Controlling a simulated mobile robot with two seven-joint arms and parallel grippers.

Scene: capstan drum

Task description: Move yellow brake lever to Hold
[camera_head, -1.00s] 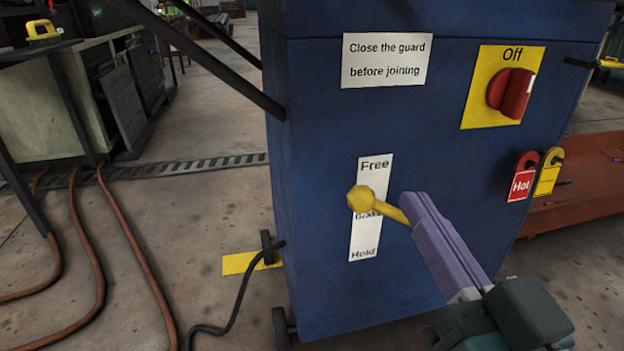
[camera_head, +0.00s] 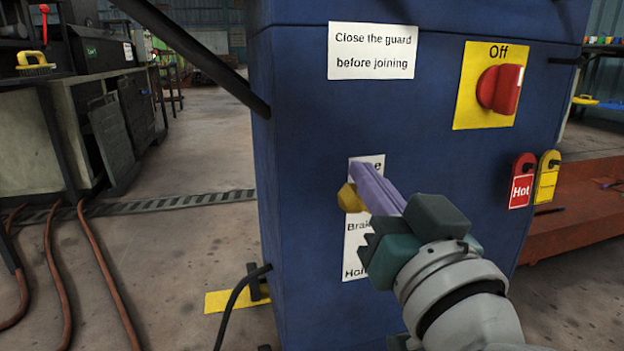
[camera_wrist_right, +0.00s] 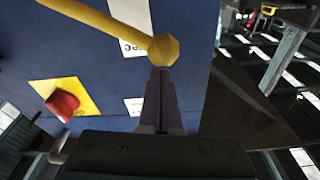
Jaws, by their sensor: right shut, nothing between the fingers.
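The yellow brake lever shows its round knob (camera_head: 351,198) in front of the white label strip (camera_head: 355,245), between the Free end at the top and the Brake mark. Its rod is hidden behind my fingers in the head view. In the right wrist view the knob (camera_wrist_right: 163,50) is just beyond my fingertips, with the rod running to the upper left. My right gripper (camera_head: 362,175) is shut and empty, its purple fingers lying across the lever just above and right of the knob. Whether they touch it I cannot tell. My left gripper is out of view.
The blue cabinet carries a red Off switch (camera_head: 500,89) on a yellow plate and a guard notice (camera_head: 371,51). Red (camera_head: 522,180) and yellow (camera_head: 547,177) tags hang at its right. A black cable (camera_head: 240,295) runs by its lower left edge.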

